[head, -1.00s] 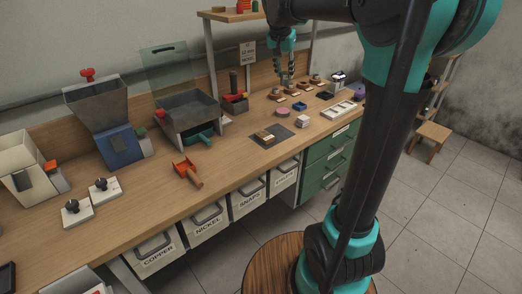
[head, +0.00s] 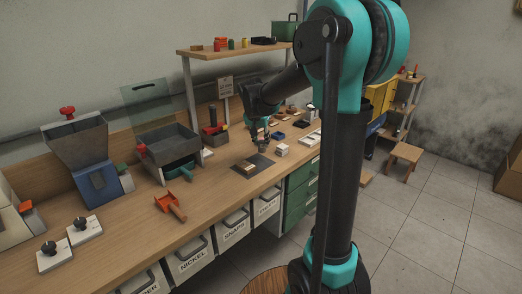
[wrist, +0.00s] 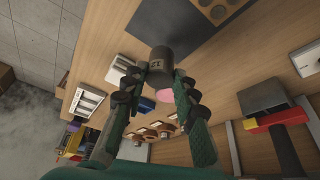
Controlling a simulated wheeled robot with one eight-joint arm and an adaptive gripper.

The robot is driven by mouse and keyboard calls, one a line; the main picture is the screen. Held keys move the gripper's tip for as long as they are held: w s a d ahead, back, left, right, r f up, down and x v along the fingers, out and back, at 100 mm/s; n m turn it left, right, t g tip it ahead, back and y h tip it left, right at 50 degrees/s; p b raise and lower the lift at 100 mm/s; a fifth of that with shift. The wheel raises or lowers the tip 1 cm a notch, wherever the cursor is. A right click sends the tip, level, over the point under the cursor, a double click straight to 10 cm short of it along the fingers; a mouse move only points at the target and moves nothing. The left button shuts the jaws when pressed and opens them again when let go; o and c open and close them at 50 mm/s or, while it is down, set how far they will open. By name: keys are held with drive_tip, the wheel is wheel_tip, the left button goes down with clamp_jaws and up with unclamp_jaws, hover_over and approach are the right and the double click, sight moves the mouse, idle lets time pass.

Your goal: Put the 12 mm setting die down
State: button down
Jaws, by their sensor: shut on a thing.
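The 12 mm setting die (wrist: 160,60) is a dark grey cylinder with a small marking on its side. My gripper (wrist: 161,76) is shut on it, with a fingertip on each side. In the head view my gripper (head: 262,138) hangs over the bench, just behind the dark mat (head: 266,161). The dark mat also shows in the wrist view (wrist: 150,22), beyond the die. I cannot tell whether the die touches the bench. A wooden block with holes (wrist: 216,8) sits on the mat.
A small white box (head: 282,150) stands right of the mat. A pink round thing (wrist: 165,95) is partly hidden behind the die. A grey tray machine (head: 170,140) stands to the left, an orange scoop (head: 170,204) nearer.

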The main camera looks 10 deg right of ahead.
sight(260, 146)
drive_tip(key=shift+f, duration=2.1)
drive_tip(key=shift+f, duration=0.1)
drive_tip(key=c, duration=1.2)
unclamp_jaws()
drive_tip(key=v, duration=1.2)
drive_tip(key=s+d+f+n, duration=0.2)
drive_tip(key=s+f, duration=0.4)
drive_tip(key=s, duration=0.2)
drive_tip(key=s+d+f+n+y, duration=0.1)
drive_tip(key=s+d+f, duration=0.1)
drive_tip(key=s+f, duration=0.5)
drive_tip(key=s+d+f+n+y, duration=0.1)
drive_tip(key=s+d+f+n, duration=0.1)
drive_tip(key=s+f, duration=0.5)
drive_tip(key=shift+s+d+f+n, duration=0.1)
drive_tip(key=shift+s+n, duration=0.05)
drive_tip(key=shift+s, duration=0.95)
drive_tip(key=shift+s+d+n, duration=0.1)
drive_tip(key=shift+s+n, duration=0.05)
drive_tip(key=shift+s, duration=0.95)
